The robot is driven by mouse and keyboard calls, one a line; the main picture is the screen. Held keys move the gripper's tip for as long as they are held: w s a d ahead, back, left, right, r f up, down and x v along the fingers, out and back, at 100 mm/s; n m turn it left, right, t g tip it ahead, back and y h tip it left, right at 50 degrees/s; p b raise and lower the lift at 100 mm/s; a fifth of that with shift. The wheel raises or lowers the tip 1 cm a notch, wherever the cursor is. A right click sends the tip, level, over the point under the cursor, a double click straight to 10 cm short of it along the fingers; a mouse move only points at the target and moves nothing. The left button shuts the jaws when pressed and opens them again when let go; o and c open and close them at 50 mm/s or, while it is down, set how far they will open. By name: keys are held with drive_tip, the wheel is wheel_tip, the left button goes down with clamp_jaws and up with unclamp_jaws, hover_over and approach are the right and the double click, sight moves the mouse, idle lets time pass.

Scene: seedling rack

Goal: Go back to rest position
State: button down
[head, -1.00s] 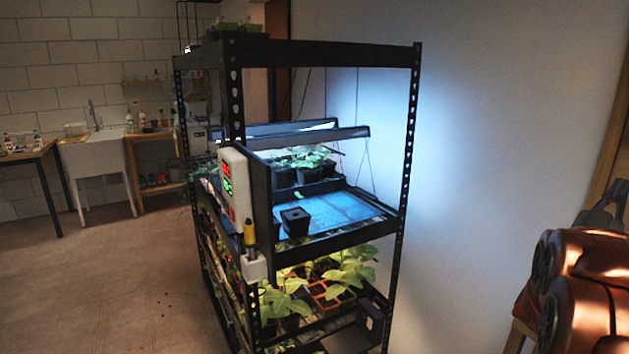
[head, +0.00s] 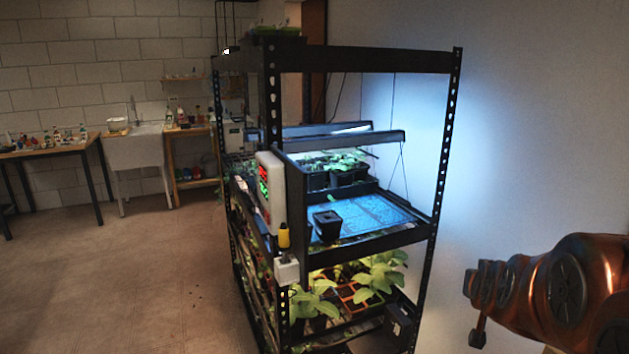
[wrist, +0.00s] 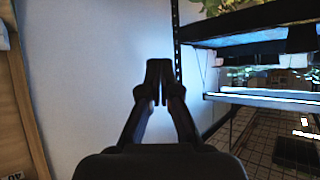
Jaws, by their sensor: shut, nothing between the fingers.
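My gripper (wrist: 158,68) shows in the wrist view with its two dark fingertips together and nothing between them. It points toward the pale wall, with the rack at its right. In the head view my copper-coloured arm is at the lower right, apart from the rack; the gripper's fingers cannot be made out there. The black metal seedling rack (head: 447,140) stands in the middle of the head view. A small black pot (head: 327,226) stands on the blue-lit tray (head: 372,213) of its middle shelf. The rack's edge also shows in the wrist view (wrist: 235,22).
Leafy seedlings (head: 375,275) fill the lower shelf. A sink (head: 135,150) and side tables stand at the back left. The floor (head: 130,270) at left is clear.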

drive_tip(key=s+a+f+n+g+y, duration=0.1)
drive_tip(key=s+a+f+g+y, duration=0.15)
drive_tip(key=s+a, duration=0.45)
drive_tip(key=s+a+f+n+g+y, duration=0.1)
drive_tip(key=s+a+f+n+g, duration=0.15)
drive_tip(key=s+a, duration=0.4)
drive_tip(key=s+a+g+p, duration=0.1)
drive_tip(key=s+a+g, duration=0.1)
drive_tip(key=s, duration=0.8)
drive_tip(key=s+a+f+n+g, duration=0.1)
drive_tip(key=s+g, duration=0.4)
drive_tip(key=s, duration=0.5)
drive_tip(key=shift+s+a+f+y+p, duration=0.15)
drive_tip(key=shift+a+y+p, duration=0.2)
drive_tip(key=shift+a, duration=0.3)
